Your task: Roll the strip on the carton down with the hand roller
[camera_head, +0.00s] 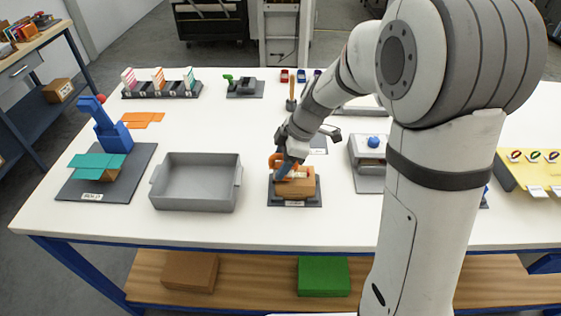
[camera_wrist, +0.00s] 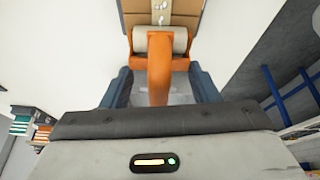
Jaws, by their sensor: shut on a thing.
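The brown carton (camera_head: 295,188) sits on a dark grey plate (camera_head: 312,203) near the front middle of the table. My gripper (camera_head: 285,166) is just above the carton's left part. It is shut on the orange handle of the hand roller (camera_wrist: 158,72). The roller has a pale grey cylinder, which lies across the strip at the near part of the carton in the wrist view. Whether it touches cannot be told. The pale strip (camera_wrist: 161,12) runs along the middle of the carton (camera_wrist: 188,18), with some whitish patches. The roller and gripper hide the rest of it.
A grey open tray (camera_head: 196,205) stands left of the carton. Beyond it is a blue press-like device (camera_head: 108,130) on a dark plate. A white-topped box with a blue knob (camera_head: 373,142) stands to the right. Bare white table lies in front of the carton.

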